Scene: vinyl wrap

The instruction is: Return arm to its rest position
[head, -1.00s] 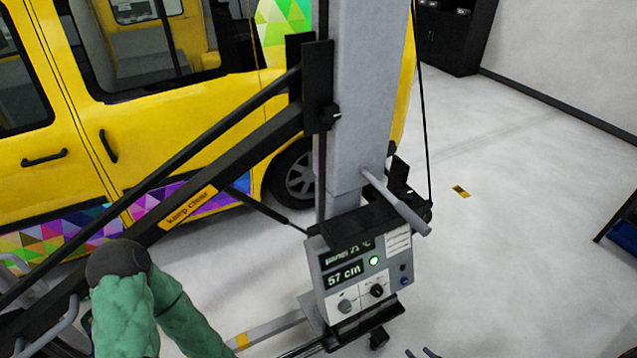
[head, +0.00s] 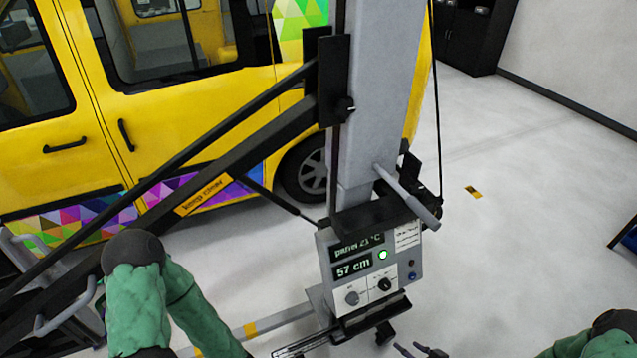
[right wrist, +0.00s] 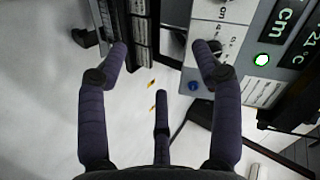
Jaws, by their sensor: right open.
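My right gripper (head: 420,351) shows only its fingertips at the bottom edge of the head view, below and right of the control panel (head: 352,297). In the right wrist view the right gripper (right wrist: 161,50) is open, with its purple fingers spread and nothing between them. One fingertip overlaps a panel knob (right wrist: 215,46) in that picture; contact cannot be told. My right arm (head: 590,345) shows in green at the bottom right. My left arm (head: 140,300) is bent at the lower left; its gripper is out of view. The panel reads 57 cm and 21 °C, with a green light lit.
A grey column (head: 375,110) carries the panel, a grey handle (head: 408,195) and a long black boom (head: 240,150) labelled "keep clear". A yellow van (head: 190,110) stands behind. Pale floor (head: 530,235) is open on the right. A black cabinet (head: 475,35) is at the back.

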